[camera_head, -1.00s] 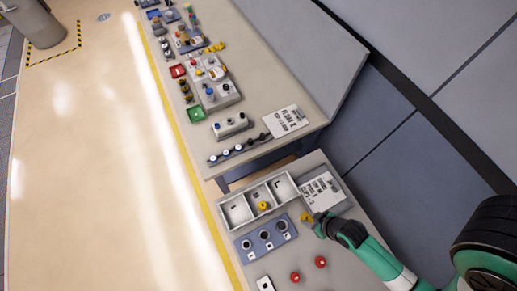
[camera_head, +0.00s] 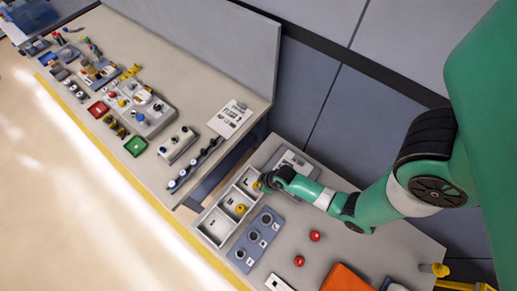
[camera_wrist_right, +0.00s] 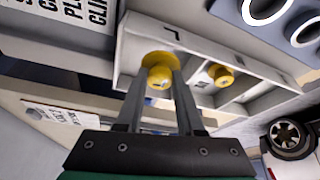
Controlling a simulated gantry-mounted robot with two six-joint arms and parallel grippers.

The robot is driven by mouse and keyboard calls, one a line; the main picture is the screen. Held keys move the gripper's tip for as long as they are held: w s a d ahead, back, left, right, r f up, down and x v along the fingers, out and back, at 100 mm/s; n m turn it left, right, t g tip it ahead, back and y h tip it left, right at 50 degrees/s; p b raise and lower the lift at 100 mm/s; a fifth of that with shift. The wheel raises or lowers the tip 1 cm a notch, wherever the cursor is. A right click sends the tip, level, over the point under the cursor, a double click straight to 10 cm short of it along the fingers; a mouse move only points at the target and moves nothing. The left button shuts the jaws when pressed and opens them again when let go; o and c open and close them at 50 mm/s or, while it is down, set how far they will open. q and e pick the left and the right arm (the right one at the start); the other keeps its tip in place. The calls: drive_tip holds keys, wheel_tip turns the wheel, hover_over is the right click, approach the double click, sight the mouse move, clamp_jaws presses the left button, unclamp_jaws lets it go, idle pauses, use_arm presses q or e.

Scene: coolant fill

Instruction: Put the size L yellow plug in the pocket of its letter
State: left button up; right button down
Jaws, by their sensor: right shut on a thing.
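My right gripper (camera_head: 262,184) is shut on a yellow plug (camera_wrist_right: 158,68), at the far end of the white three-pocket tray (camera_head: 200,224). In the right wrist view the gripper (camera_wrist_right: 157,90) has the round plug between its fingertips, in front of the tray (camera_wrist_right: 135,45). A dark mark like an L shows on the tray wall close to it. I cannot tell whether the plug touches the tray. Another yellow plug (camera_head: 240,209) sits in the middle pocket; it also shows in the right wrist view (camera_wrist_right: 222,75). My left gripper is not in view.
A blue-grey block with three round holes (camera_head: 243,255) lies beside the tray. A printed sign (camera_wrist_right: 75,10) is near the gripper. Red knobs (camera_head: 315,236) and an orange item (camera_head: 346,278) stand to the right. Another bench with many parts (camera_head: 205,90) lies beyond a gap.

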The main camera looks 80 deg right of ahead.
drive_tip(key=shift+w+d+f, duration=0.1)
drive_tip(key=shift+w+f, duration=0.1)
drive_tip(key=shift+f, duration=0.15)
drive_tip(key=shift+f+b, duration=0.7)
drive_tip(key=shift+f, duration=0.8)
drive_tip(key=shift+f, duration=0.1)
drive_tip(key=c, duration=0.5)
unclamp_jaws()
drive_tip(key=p+v, duration=0.7)
drive_tip(key=v, duration=0.5)
